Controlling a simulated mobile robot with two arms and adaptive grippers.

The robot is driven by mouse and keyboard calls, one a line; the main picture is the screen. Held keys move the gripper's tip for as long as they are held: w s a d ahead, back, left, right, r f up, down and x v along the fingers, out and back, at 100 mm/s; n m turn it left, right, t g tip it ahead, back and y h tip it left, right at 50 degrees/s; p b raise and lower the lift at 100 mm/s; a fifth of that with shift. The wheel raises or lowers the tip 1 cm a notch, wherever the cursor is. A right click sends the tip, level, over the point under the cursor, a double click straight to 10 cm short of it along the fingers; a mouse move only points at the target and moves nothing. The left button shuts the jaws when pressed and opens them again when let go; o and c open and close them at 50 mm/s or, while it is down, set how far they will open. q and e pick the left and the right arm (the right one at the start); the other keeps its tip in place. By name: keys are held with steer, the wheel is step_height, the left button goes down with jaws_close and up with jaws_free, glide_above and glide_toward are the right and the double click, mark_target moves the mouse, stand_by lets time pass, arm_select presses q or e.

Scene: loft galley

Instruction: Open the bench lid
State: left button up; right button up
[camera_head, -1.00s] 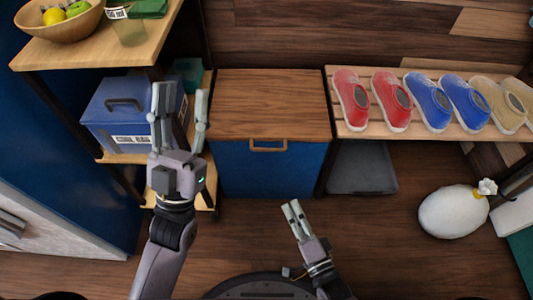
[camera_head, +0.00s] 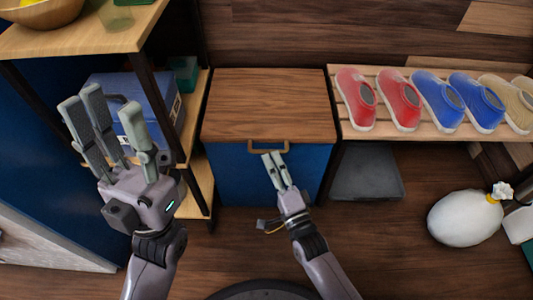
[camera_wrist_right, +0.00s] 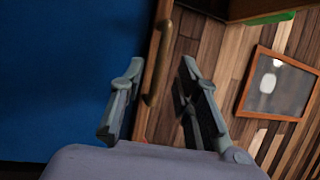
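The bench (camera_head: 229,172) has a blue front and a brown wooden lid (camera_head: 270,95), which lies shut. A brass handle (camera_head: 283,146) sits on the lid's front edge. My right gripper (camera_head: 273,156) is just in front of and below the handle. In the right wrist view the right gripper (camera_wrist_right: 161,68) is open, with the handle (camera_wrist_right: 157,60) ahead between its fingers. I cannot tell if they touch. My left gripper (camera_head: 105,105) is open and empty, left of the bench in front of the shelf.
A wooden shelf unit (camera_head: 190,150) with a blue box (camera_head: 165,97) and a bowl (camera_head: 40,14) stands on the left. A slatted rack (camera_head: 350,127) with several shoes stands on the right, a grey tray (camera_head: 366,172) below it. A white sack (camera_head: 464,218) lies on the floor.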

mark_target(267, 152)
steer(key=shift+b+x, duration=0.5)
steer(key=shift+x, duration=1.85)
jaws_close()
